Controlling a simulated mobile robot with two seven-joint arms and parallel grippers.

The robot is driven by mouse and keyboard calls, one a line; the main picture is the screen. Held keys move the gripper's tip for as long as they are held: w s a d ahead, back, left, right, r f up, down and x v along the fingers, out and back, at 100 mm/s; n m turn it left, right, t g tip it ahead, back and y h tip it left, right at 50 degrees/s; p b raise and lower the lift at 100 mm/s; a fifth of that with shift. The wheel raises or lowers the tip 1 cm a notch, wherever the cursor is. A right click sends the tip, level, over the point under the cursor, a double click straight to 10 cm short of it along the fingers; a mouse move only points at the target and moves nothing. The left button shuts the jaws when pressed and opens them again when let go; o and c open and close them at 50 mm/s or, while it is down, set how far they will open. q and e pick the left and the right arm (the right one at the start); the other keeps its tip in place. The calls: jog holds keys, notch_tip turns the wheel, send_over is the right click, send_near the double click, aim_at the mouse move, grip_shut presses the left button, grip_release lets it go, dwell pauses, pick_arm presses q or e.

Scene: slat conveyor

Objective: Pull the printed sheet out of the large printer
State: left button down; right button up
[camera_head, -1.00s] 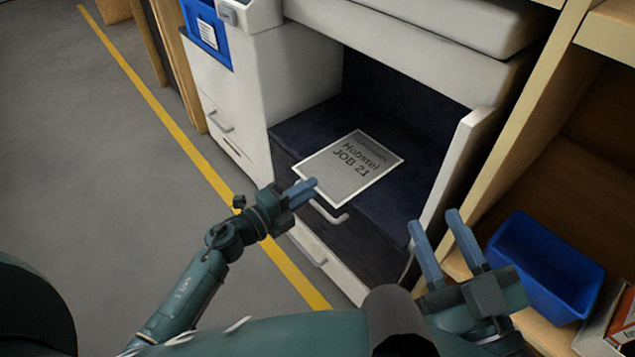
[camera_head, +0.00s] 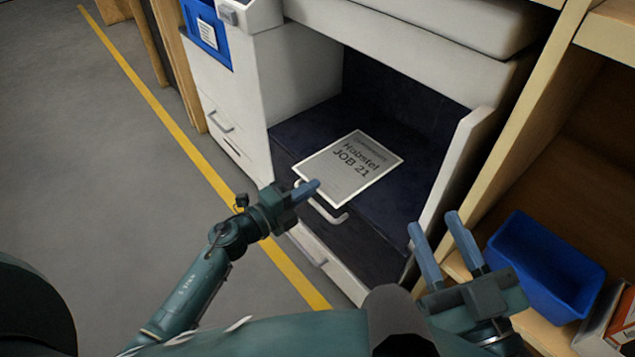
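My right gripper (camera_head: 432,222) is open and empty, in front of the printer's right side wall.
A handle (camera_head: 328,212) sits below the bay, close to my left gripper. A blue bin (camera_head: 548,268) stands on the wooden shelf at right. Another blue bin (camera_head: 207,35) hangs at the printer's upper left. The grey floor left of the yellow line (camera_head: 165,118) is clear.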

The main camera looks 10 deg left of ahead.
pick_arm(q)
jog(key=shift+s, duration=0.1)
jog(key=p+v, duration=0.1)
jog(key=v, duration=1.5)
dwell(0.7)
